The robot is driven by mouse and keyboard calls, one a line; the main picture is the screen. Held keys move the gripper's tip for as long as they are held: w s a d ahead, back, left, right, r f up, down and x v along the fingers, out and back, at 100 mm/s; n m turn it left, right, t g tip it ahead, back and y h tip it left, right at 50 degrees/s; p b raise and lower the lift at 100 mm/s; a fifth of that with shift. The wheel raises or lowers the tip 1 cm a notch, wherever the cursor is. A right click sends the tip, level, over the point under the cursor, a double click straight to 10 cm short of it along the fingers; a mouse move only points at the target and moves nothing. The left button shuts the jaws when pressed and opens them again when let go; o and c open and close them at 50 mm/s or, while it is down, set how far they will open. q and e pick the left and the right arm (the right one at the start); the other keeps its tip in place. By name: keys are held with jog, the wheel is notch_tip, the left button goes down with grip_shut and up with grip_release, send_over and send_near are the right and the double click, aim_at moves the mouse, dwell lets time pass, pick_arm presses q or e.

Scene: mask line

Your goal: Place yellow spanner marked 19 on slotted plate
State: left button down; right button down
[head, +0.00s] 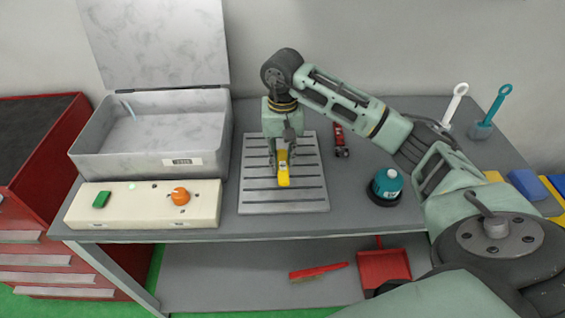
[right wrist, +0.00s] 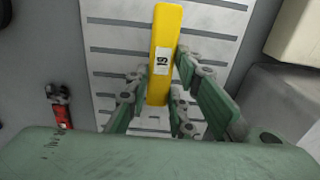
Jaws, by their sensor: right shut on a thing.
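The yellow spanner (head: 283,176) is at the slotted plate (head: 308,198), near the plate's middle in the head view. In the right wrist view the spanner (right wrist: 167,32) shows a white label reading 19, and the plate (right wrist: 215,45) lies behind it. My right gripper (head: 283,157) points down over the plate and is shut on the spanner; its fingers (right wrist: 160,78) sit on both sides of it in the wrist view. I cannot tell whether the spanner touches the plate. The spanner's far end is partly hidden by the gripper in the head view. My left gripper is not in view.
An open grey box (head: 150,130) stands left of the plate, with a cream control panel (head: 140,205) in front.

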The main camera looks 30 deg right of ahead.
aim_at(282, 159)
notch_tip(282, 159, down, 4)
jog(key=shift+r+p, duration=0.1)
jog(key=shift+p, duration=0.65)
jog(key=shift+f, duration=0.2)
jog(key=shift+f+b, duration=0.2)
jog(key=shift+b, duration=0.15)
jog(key=c, duration=1.5)
grip_release()
jog(key=shift+r, duration=0.1)
jog(key=shift+c, duration=0.2)
